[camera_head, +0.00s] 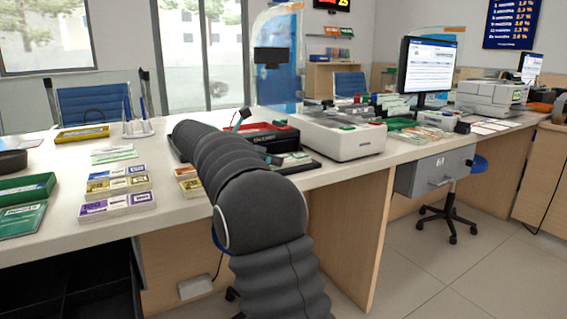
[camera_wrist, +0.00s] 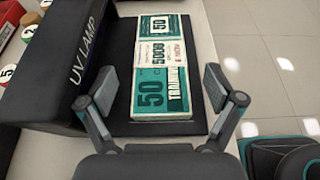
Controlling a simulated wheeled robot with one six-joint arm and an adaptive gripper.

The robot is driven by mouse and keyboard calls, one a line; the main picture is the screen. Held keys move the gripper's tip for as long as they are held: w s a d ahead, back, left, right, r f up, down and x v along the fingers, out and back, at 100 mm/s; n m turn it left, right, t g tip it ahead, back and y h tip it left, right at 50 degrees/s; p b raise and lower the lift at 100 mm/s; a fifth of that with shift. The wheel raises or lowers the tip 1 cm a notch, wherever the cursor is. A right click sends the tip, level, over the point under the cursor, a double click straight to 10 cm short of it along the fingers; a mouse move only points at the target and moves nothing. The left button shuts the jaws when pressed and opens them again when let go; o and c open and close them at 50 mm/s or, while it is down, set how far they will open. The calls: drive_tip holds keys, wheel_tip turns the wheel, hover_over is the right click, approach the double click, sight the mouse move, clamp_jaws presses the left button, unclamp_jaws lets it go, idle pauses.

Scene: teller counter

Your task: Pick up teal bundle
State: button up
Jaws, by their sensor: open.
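The teal bundle (camera_wrist: 162,87) is a stack of teal notes marked 50 with a white paper band across it. It lies flat on the black base plate (camera_wrist: 195,126) of a UV lamp (camera_wrist: 85,62). In the head view the bundle (camera_head: 293,158) shows small on that plate, partly behind my arm. My gripper (camera_wrist: 160,88) is open and empty in the wrist view. One finger shows on each side of the bundle, with visible gaps; its height above the bundle is hard to tell.
The dark lamp housing stands close to the left of the bundle. A white counting machine (camera_head: 340,137) stands to its right in the head view. The counter's edge is near the bundle.

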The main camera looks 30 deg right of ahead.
sight(286, 158)
drive_tip(key=x, duration=0.4)
drive_tip(key=shift+d+r+b, duration=0.15)
drive_tip(key=shift+d+b, duration=0.2)
drive_tip(key=c, duration=1.4)
drive_tip(key=shift+r, duration=0.1)
